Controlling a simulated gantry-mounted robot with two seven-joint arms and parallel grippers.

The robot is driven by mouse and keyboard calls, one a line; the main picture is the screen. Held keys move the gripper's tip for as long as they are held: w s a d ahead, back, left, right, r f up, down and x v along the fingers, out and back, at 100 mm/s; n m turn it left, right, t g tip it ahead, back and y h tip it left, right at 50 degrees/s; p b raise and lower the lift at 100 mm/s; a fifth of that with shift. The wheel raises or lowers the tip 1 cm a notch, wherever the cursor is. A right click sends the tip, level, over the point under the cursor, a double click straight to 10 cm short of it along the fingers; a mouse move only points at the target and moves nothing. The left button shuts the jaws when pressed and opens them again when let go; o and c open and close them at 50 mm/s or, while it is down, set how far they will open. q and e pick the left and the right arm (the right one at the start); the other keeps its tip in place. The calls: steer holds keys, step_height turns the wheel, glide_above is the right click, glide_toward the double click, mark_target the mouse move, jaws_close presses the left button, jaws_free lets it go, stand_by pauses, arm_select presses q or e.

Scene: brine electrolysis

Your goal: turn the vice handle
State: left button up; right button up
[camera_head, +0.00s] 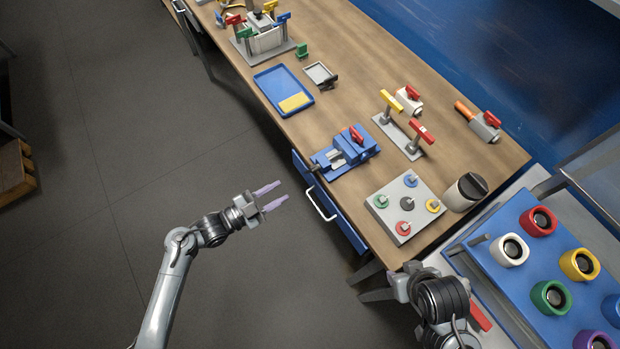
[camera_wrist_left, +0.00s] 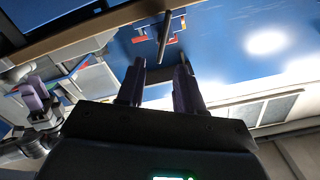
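The blue vice (camera_head: 345,152) stands at the table's near edge, with a red piece on top. Its small dark handle (camera_head: 314,168) appears at the end facing the edge. My left gripper (camera_head: 283,191) is open and empty, off the table edge, to the lower left of the vice and apart from it. Its two purple fingers also show spread apart in the left wrist view (camera_wrist_left: 161,70). My right arm (camera_head: 440,300) is at the lower right; its fingertips are not clear in the head view. I cannot make out the vice with certainty in the left wrist view.
A blue drawer with a pale handle (camera_head: 321,203) is under the table edge below the vice. A grey board with coloured knobs (camera_head: 405,206) and a dark-lidded canister (camera_head: 465,191) stand to the right. A blue tray (camera_head: 275,83) lies farther left. Floor is clear around my left arm.

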mark_target(308, 173)
arm_select(q)
steer(key=x, duration=1.1)
steer(key=shift+w+a+b, duration=0.15)
steer(key=shift+w+b, duration=0.05)
steer(key=shift+b, duration=0.15)
jaws_close()
